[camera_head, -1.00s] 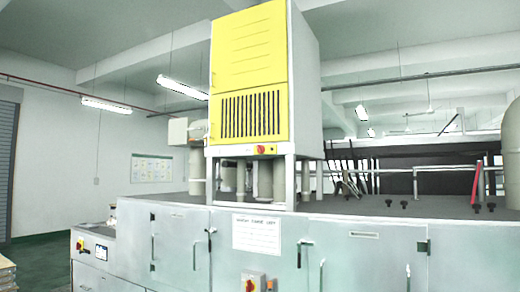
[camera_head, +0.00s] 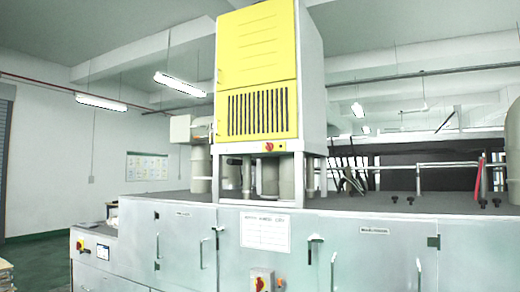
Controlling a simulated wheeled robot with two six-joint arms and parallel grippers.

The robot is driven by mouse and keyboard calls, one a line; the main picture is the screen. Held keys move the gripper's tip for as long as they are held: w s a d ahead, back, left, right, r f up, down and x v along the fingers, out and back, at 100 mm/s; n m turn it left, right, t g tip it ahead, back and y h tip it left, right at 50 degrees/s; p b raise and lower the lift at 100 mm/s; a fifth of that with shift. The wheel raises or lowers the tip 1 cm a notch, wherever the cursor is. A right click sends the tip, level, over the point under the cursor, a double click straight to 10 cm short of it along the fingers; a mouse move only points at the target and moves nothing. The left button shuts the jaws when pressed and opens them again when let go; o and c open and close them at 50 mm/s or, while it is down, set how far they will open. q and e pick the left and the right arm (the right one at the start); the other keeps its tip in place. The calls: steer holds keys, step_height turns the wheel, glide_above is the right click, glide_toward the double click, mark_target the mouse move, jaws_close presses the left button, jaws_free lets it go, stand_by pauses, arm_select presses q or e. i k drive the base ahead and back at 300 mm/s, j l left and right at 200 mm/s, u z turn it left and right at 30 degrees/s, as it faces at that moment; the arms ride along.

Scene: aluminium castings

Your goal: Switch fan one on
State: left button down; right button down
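A red rotary switch (camera_head: 268,146) sits on the lower edge of the tall yellow-fronted cabinet (camera_head: 258,60). A small grey box with a red and yellow switch (camera_head: 260,283) is on the front of the long grey cabinet (camera_head: 205,245), at the bottom edge of the view. A third red and yellow switch (camera_head: 80,246) is on the low unit at the left. No label is readable, so I cannot tell which belongs to fan one. The switch positions are too small to read. Neither of my grippers is in view.
The long grey cabinet with doors and handles crosses the front. A white notice (camera_head: 265,231) hangs on it. Green floor (camera_head: 40,258) shows free at the left. Pipes stand under the yellow cabinet, and black levers are at the right.

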mark_target(269, 146)
steer(key=i+j, duration=0.2)
steer(key=j, duration=0.15)
steer(key=i+j, duration=0.2)
steer(key=j, duration=0.15)
steer(key=i+j+z, duration=0.1)
steer(key=j, duration=0.3)
steer(key=i+j, duration=0.3)
steer(key=i+l, duration=0.2)
steer(key=i, duration=0.55)
steer(key=i+l+z, duration=0.1)
steer(key=i, duration=0.7)
steer(key=i+l, duration=0.65)
steer(key=i, duration=0.2)
steer(key=k+l+z, duration=0.05)
